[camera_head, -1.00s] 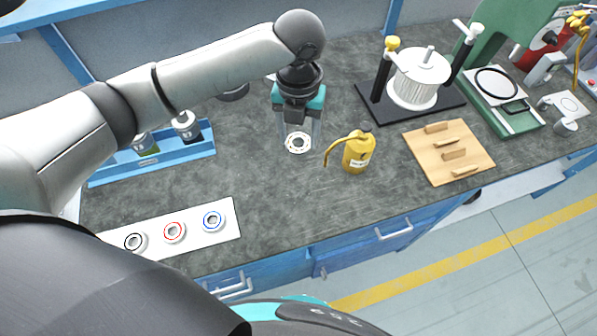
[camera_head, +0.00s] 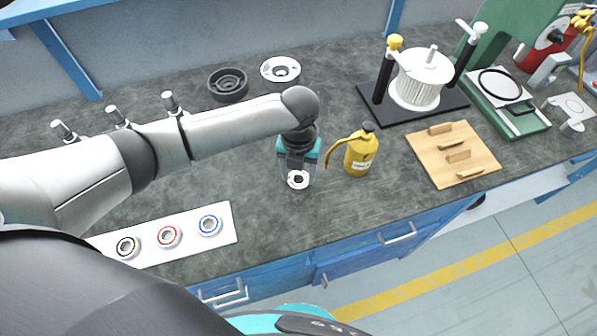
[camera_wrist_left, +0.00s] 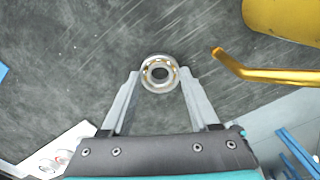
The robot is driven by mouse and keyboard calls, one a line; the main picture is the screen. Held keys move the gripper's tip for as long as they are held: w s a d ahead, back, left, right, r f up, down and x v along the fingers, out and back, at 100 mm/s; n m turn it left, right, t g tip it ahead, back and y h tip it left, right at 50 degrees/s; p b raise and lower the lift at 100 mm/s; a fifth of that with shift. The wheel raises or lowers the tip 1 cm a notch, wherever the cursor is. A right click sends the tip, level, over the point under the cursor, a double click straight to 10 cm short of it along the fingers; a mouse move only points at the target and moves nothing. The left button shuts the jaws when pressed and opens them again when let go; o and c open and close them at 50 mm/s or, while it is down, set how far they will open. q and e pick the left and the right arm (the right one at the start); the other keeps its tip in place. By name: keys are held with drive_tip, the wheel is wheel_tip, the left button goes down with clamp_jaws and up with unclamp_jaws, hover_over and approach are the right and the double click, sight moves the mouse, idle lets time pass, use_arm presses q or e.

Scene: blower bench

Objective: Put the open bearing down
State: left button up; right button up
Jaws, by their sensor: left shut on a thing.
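The open bearing (camera_head: 298,180) is a small metal ring with visible balls. My left gripper (camera_head: 299,178) is shut on it, over the grey bench top near the front edge. In the left wrist view the bearing (camera_wrist_left: 160,73) sits between the two fingertips (camera_wrist_left: 160,80), with dark bench surface behind it. I cannot tell whether it touches the bench. My right gripper is not in view.
A yellow oil can (camera_head: 359,152) stands close to the right of my left gripper. A white strip (camera_head: 190,238) with black, red and blue ringed bearings lies at front left. A wooden board (camera_head: 452,155) is further right. Bench around the gripper's left is clear.

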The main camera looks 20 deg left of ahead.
use_arm(q)
drive_tip(key=o, duration=1.4)
drive_tip(key=shift+f, duration=0.1)
drive_tip(key=shift+c, duration=0.2)
wheel_tip(320, 180, up, 12)
drive_tip(key=p, duration=0.2)
